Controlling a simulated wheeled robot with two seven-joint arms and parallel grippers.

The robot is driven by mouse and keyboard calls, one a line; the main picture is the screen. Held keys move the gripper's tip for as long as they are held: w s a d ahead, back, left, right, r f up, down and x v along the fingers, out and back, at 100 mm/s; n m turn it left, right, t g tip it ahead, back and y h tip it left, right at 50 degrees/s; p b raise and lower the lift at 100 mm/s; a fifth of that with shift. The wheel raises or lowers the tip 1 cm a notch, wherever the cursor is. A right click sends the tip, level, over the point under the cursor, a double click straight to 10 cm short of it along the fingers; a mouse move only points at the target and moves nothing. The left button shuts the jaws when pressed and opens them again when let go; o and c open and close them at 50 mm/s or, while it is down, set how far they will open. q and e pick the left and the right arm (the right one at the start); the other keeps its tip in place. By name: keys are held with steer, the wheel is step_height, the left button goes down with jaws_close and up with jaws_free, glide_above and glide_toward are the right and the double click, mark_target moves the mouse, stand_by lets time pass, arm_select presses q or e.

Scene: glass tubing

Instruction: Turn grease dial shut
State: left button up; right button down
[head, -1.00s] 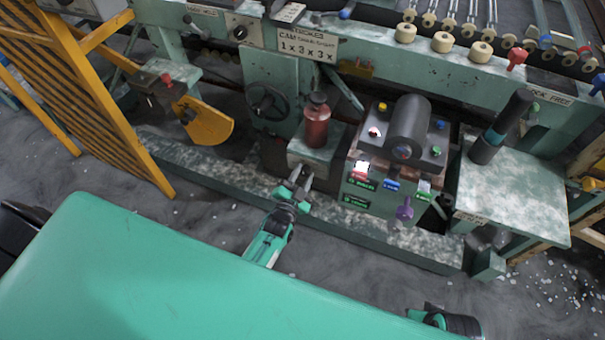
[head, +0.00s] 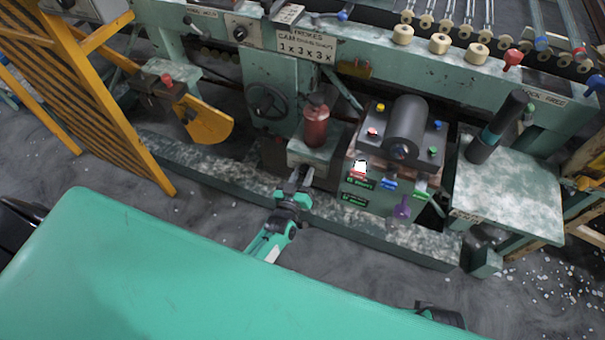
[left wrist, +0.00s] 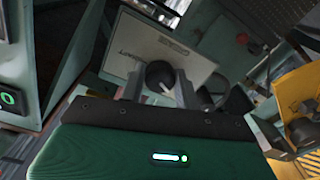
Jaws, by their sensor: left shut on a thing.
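The grease dial is a round black knob on a pale lettered plate (left wrist: 190,50). In the left wrist view the dial (left wrist: 159,76) sits between the two fingers of my left gripper (left wrist: 158,88), which is shut on it. In the head view my left gripper (head: 303,180) reaches the front of a small pale-green box (head: 312,154) below a red cylinder (head: 316,127). The dial is mostly hidden there by the gripper. The lettering and any mark on the dial are too unclear to read. My right gripper's fingers are not seen.
A control box (head: 385,170) with a dark roller and coloured knobs stands just right of the gripper. A yellow slatted guard (head: 100,90) and a yellow curved piece (head: 208,122) are at left. A low green beam (head: 235,183) runs along the machine's foot.

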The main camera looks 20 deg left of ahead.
arm_select(q)
steer(key=n, duration=0.2)
steer(key=shift+s+f+n, duration=0.1)
steer(key=shift+n, duration=1.4)
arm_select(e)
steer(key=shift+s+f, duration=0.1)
arm_select(q)
steer(key=shift+n, duration=0.3)
steer(key=o, duration=1)
steer(key=s, duration=1.3)
steer(key=shift+s+d, duration=0.1)
steer(key=shift+s, duration=0.3)
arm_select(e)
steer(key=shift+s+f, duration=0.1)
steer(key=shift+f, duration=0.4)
